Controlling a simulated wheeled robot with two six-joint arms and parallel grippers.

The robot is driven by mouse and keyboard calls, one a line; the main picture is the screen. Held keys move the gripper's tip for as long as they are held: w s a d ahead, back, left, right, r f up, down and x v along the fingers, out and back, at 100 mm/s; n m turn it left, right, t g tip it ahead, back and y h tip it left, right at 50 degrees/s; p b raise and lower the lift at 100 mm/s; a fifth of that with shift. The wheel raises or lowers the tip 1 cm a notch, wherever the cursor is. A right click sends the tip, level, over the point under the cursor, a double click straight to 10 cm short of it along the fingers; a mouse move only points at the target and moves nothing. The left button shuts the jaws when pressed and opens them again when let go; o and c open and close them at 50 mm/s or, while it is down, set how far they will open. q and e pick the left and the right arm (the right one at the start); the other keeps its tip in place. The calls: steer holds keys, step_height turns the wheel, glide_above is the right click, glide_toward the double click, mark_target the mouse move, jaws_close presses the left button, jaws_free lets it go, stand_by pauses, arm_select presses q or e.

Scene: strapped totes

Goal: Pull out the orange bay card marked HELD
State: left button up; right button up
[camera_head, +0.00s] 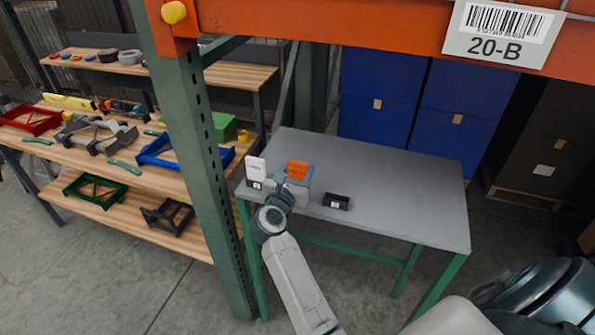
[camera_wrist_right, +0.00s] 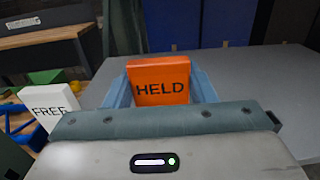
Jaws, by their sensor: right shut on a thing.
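The orange card (camera_head: 297,170) marked HELD stands upright over the left part of the grey table (camera_head: 400,190). In the right wrist view the HELD card (camera_wrist_right: 159,80) faces me, with pale blue pieces on either side. My right gripper (camera_head: 293,185) is at the card and shut on it. The card's lower edge is hidden behind the gripper, so I cannot tell whether it touches anything below. A white card (camera_head: 256,167) stands to the left in a small black holder (camera_head: 255,184); the wrist view shows its FREE marking (camera_wrist_right: 55,109). My left gripper is not in view.
A small black labelled holder (camera_head: 336,202), with no card showing, sits right of my gripper. A green rack post (camera_head: 200,150) stands close on the left, under an orange beam (camera_head: 330,22). The table's right half is clear. Blue boxes (camera_head: 440,120) stand behind.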

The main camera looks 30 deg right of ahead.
mark_target(297, 164)
steer(key=shift+r+p, duration=1.1)
steer(key=shift+r, duration=0.5)
steer(key=shift+s+a, duration=0.1)
